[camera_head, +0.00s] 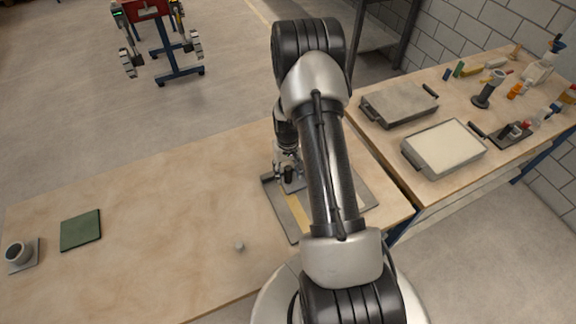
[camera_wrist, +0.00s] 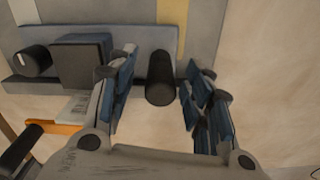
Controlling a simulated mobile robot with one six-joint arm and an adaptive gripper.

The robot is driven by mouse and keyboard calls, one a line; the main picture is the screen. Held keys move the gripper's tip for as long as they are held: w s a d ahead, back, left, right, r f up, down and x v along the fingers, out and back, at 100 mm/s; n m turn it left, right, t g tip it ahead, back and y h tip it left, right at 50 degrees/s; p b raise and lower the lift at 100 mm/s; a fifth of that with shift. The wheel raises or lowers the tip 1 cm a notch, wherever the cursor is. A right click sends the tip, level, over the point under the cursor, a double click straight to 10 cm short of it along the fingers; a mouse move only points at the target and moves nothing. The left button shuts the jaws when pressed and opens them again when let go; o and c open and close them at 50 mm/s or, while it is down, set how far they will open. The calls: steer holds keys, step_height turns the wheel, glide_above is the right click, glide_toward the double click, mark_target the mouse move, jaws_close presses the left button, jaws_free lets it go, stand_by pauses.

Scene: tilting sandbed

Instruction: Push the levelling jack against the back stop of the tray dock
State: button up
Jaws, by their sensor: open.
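The tray dock (camera_head: 293,223) is a flat grey plate with a yellow strip, partly hidden by my arm. On it is a blue-grey base (camera_wrist: 133,40) with a dark block (camera_wrist: 85,62) and a black post (camera_wrist: 160,80), apparently the levelling jack; the post also shows in the head view (camera_head: 288,174). My gripper (camera_head: 284,159) is over the dock's far-left part. In the wrist view its open fingers (camera_wrist: 160,58) are either side of the post, with a visible gap at the right finger. I cannot tell whether the left finger touches it. I cannot make out the back stop.
A small grey piece (camera_head: 239,246) lies left of the dock. A green mat (camera_head: 81,231) and a grey cup (camera_head: 18,253) are farther left. The right-hand table holds two trays (camera_head: 400,105) (camera_head: 443,148) and tools. The table between mat and dock is mostly clear.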

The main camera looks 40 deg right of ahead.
steer(key=shift+f, duration=0.2)
steer(key=shift+c, duration=0.5)
jaws_close()
steer(key=shift+o, duration=0.4)
jaws_free()
